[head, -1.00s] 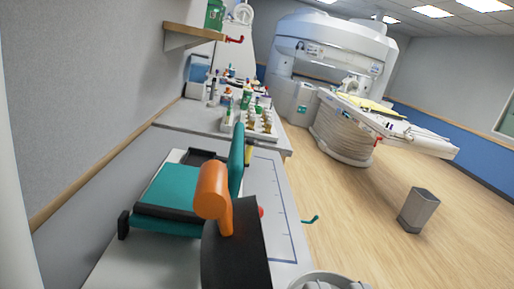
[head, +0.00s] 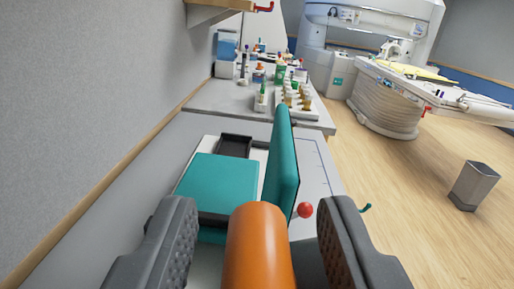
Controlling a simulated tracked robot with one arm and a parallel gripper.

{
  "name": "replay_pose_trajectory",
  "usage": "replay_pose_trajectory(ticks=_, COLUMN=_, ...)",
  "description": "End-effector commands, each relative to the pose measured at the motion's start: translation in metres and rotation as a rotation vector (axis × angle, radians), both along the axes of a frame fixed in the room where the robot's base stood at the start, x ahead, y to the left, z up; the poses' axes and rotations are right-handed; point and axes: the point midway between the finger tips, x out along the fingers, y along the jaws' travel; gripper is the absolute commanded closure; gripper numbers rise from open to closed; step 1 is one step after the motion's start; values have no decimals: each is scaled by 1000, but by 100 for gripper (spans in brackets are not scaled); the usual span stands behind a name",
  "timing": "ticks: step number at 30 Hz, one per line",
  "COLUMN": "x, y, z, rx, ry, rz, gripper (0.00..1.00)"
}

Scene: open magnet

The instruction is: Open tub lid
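My gripper (head: 258,215) is open at the bottom of the view. Its two dark grey padded fingers stand on either side of an orange rounded handle (head: 258,250), with a gap showing on each side. Beyond it, a flat teal block (head: 218,182) lies on the counter to the left. A thin teal panel (head: 281,165) stands upright to its right. A red ball knob (head: 305,210) is just right of the panel. What the handle is fixed to is hidden, and I cannot tell which part is the tub lid.
A black tray (head: 235,146) lies behind the teal block. Further back on the counter (head: 210,96) stand several bottles and a vial rack (head: 300,97). A wall runs along the left. A grey bin (head: 473,186) stands on the open wooden floor at right, below the scanner bed.

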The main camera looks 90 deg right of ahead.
Motion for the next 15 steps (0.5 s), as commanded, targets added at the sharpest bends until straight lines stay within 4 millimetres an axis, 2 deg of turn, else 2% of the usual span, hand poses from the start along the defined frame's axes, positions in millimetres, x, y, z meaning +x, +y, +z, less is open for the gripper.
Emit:
replay_pose_trajectory(ticks=6, x=1, y=-18, z=0, rx=-1, ry=1, rz=1, gripper=60)
replay_pose_trajectory(ticks=15, x=1, y=-20, z=0, rx=-1, ry=0, rz=2, gripper=60)
